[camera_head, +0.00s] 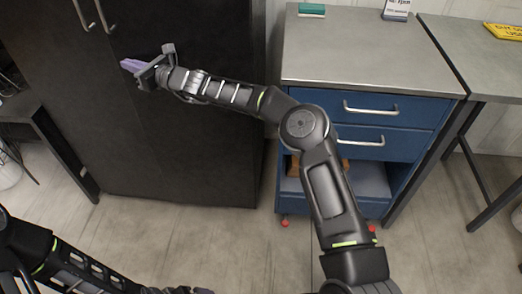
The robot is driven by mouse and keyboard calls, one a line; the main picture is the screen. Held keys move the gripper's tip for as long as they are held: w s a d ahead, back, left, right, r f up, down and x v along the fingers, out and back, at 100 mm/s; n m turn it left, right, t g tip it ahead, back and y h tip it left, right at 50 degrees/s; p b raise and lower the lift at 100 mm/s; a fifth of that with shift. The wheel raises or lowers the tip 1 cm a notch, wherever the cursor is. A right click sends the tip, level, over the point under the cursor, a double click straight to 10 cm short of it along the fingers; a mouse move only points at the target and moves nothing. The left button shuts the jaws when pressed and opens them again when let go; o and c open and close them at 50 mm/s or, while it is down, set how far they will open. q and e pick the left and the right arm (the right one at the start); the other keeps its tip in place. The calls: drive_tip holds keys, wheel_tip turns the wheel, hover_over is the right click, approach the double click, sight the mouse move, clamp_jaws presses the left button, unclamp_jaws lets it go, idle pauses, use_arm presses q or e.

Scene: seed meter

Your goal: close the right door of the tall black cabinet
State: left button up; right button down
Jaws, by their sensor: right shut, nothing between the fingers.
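The tall black cabinet (60,60) stands at the left, with two metal handles side by side near the top of the picture. Its right door (200,140) looks flush, or nearly so, with the left door; I see no clear gap. My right gripper (132,65) is shut and empty, its purple fingertips pointing left in front of the doors, below the handles. I cannot tell whether it touches the door. My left gripper (185,290) is at the bottom edge, mostly cut off, well away from the cabinet, and its jaws are unclear.
A blue drawer cart (375,75) with a grey top stands right of the cabinet, and a green-and-white item (311,10) lies on it. A grey table (480,60) is at the far right. A dark desk (45,140) is at the left. The floor before the cabinet is clear.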

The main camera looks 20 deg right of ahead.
use_arm(q)
drive_tip(key=shift+w+d+f, duration=0.1)
drive_tip(key=shift+w+f, duration=0.3)
use_arm(e)
drive_tip(key=shift+w+d+r+m+t+h, duration=0.1)
drive_tip(key=shift+w+d+m+t+h, duration=0.15)
drive_tip(key=shift+w, duration=0.2)
drive_tip(key=shift+w+d+m+t+h, duration=0.15)
drive_tip(key=shift+w+h, duration=0.1)
drive_tip(key=shift+w, duration=0.15)
